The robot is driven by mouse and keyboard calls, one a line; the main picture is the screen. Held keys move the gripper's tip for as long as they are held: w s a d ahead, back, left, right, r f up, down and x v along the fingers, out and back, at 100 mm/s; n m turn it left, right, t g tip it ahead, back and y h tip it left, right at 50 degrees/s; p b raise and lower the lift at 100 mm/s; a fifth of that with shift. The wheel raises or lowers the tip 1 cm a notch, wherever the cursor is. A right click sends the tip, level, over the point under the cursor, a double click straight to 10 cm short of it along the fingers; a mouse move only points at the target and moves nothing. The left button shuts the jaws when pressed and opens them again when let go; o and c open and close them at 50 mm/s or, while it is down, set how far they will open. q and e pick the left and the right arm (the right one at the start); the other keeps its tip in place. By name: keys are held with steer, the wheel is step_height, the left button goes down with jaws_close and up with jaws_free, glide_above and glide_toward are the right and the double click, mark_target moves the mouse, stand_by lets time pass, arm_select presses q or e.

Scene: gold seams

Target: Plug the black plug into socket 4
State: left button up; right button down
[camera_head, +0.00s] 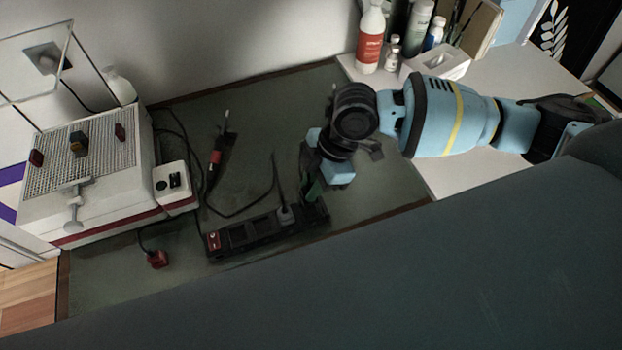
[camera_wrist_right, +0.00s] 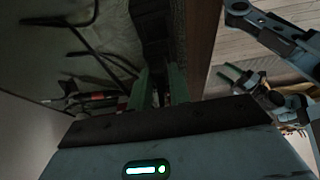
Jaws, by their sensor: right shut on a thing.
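A black power strip (camera_head: 250,231) lies on the dark green mat, with a red switch at its left end. My right gripper (camera_head: 314,188) is at the strip's right end, green fingers pointing down. In the wrist view its fingers (camera_wrist_right: 159,92) are shut on a small dark thing, which looks like the black plug (camera_wrist_right: 158,96); it is mostly hidden, and I cannot tell whether it is seated. The socket under the fingers is hidden. A grey plug (camera_head: 285,214) with a cord stands in the strip just left of them. My left gripper (camera_wrist_right: 238,76) shows in the wrist view, apparently open and empty.
A red plug (camera_head: 157,259) lies on the mat near its front edge. A soldering iron or similar tool (camera_head: 217,157) lies behind the strip, with loose cables around. A white machine with a grille (camera_head: 75,205) stands at left. Bottles (camera_head: 371,38) stand at the back.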

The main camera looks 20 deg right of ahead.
step_height(320, 180, down, 3)
steer(key=shift+s+f+b, duration=0.1)
steer(key=shift+f+b, duration=0.1)
steer(key=shift+b, duration=0.6)
steer(key=shift+f+b, duration=0.45)
steer(key=shift+f, duration=0.2)
arm_select(q)
steer(key=s+f, duration=0.2)
steer(key=f, duration=0.1)
steer(key=shift+f+g, duration=0.15)
steer(key=shift+g, duration=0.15)
steer(key=shift+w+d, duration=0.1)
steer(key=shift+w, duration=0.1)
steer(key=shift+s, duration=0.15)
steer(key=shift+r, duration=0.25)
steer(key=shift+w+r+p, duration=0.2)
steer(key=shift+w+p, duration=0.1)
steer(key=shift+w, duration=0.05)
steer(key=shift+w+r, duration=0.2)
steer(key=shift+r, duration=0.05)
